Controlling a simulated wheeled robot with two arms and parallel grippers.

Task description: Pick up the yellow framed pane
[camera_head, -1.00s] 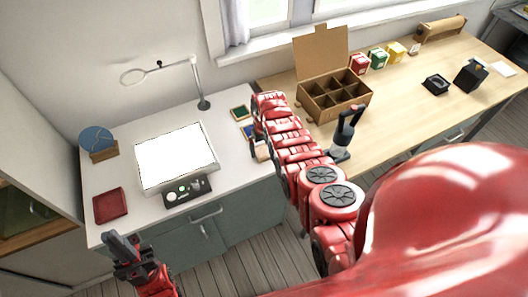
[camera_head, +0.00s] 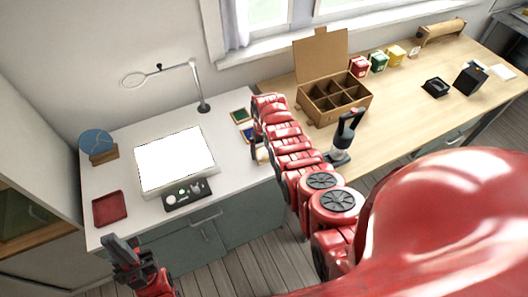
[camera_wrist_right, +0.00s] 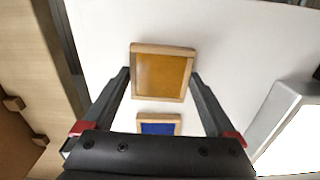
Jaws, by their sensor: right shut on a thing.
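The yellow framed pane (camera_wrist_right: 162,76) is a small amber-yellow square in a light wooden frame. In the right wrist view it sits between the two fingertips of my right gripper (camera_wrist_right: 161,78), which is shut on it by the frame's sides. I cannot tell whether it is clear of the white worktop. A blue framed pane (camera_wrist_right: 158,127) lies beyond it, partly hidden by the gripper body. In the head view my right arm hides most of the yellow pane and my right gripper. My left gripper (camera_head: 122,249) is empty, in front of the worktop's left end.
A green pane (camera_head: 240,115) lies behind the blue one. A divided cardboard box (camera_head: 322,112) stands on the wooden desk to the right.

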